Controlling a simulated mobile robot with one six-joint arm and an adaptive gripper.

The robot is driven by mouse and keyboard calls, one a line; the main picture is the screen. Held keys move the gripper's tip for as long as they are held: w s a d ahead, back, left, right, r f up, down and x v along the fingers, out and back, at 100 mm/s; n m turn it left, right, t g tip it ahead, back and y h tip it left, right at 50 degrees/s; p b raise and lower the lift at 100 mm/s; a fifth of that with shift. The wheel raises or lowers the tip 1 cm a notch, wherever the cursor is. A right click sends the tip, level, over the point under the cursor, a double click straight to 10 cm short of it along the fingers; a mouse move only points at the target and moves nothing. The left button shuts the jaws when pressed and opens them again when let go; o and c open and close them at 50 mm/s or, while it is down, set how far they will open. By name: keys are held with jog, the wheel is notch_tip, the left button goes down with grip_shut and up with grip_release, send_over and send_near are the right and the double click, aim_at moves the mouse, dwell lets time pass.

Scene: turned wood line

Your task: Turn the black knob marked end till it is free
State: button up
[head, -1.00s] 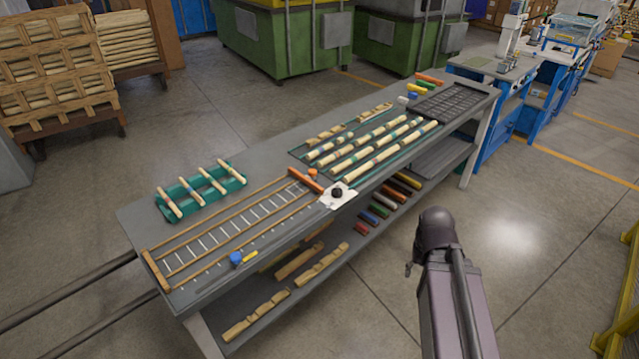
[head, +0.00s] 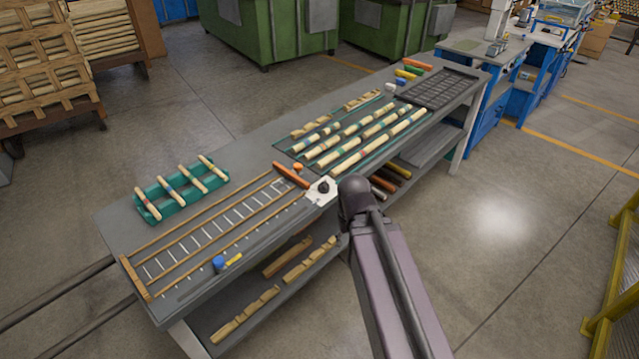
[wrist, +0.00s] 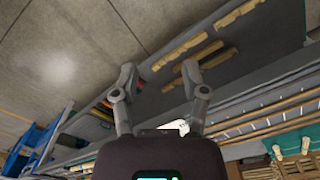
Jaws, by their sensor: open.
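The black knob (head: 323,187) stands on a white plate (head: 315,197) at the front edge of the workbench, by the right end of the ruled frame. Any marking on it is too small to read. In the head view my dark arm reaches up just right of the plate, and my gripper cannot be made out there. In the wrist view my gripper (wrist: 159,72) has its two fingers spread wide with nothing between them. A bright white patch, perhaps the plate, shows low between the fingers; the knob cannot be made out there.
The workbench (head: 240,145) holds a wooden ruled frame, a green rack (head: 152,205) with several turned sticks, longer banded rods and a black tray (head: 440,88). A lower shelf holds wood pieces.

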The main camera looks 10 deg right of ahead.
jog(key=shift+a, duration=0.35)
jog(key=o, duration=0.5)
jog(key=shift+a, duration=0.1)
notch_tip(320, 180, up, 8)
jog(key=m+p, duration=0.8)
jog(key=m, duration=0.6)
send_over(323, 184)
jog(key=shift+f, duration=0.15)
jog(key=shift+f, duration=0.1)
notch_tip(323, 184, down, 14)
jog(key=b, duration=1.4)
jog(key=shift+r, duration=0.2)
